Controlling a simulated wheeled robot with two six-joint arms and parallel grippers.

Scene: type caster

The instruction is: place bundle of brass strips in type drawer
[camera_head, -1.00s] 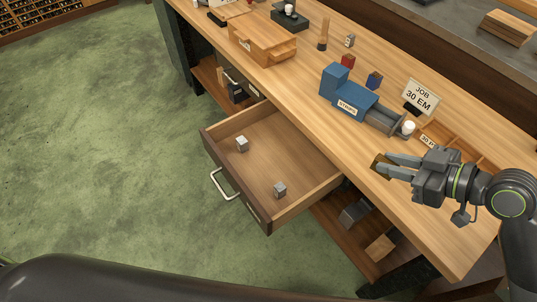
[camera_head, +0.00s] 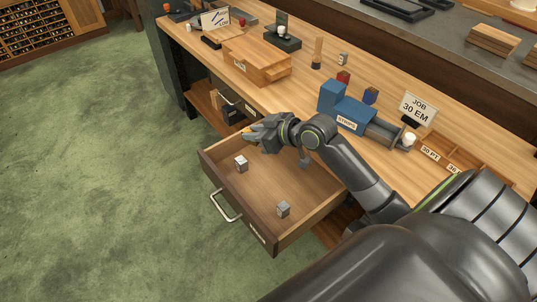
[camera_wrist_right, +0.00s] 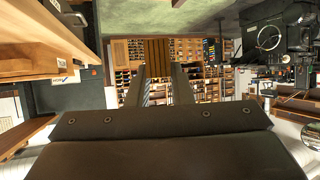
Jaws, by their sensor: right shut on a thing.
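The type drawer (camera_head: 262,188) is pulled out from the bench, and two small grey metal blocks (camera_head: 241,163) (camera_head: 283,208) lie apart on its floor. My right gripper (camera_head: 252,134) is above the back left part of the drawer, near the bench edge. It is shut on the bundle of brass strips, which shows as a brown striped block (camera_wrist_right: 157,57) between the fingers in the right wrist view. In the head view the bundle is mostly hidden by the fingers. The gap between bundle and drawer floor cannot be told. My left gripper is not in view.
The bench top holds a wooden box (camera_head: 255,60), a blue device (camera_head: 345,105) labelled strips, a "JOB 30 EM" sign (camera_head: 418,108) and a divided wooden tray (camera_head: 450,155). The drawer's middle and right are mostly free. Green floor (camera_head: 90,180) lies open to the left.

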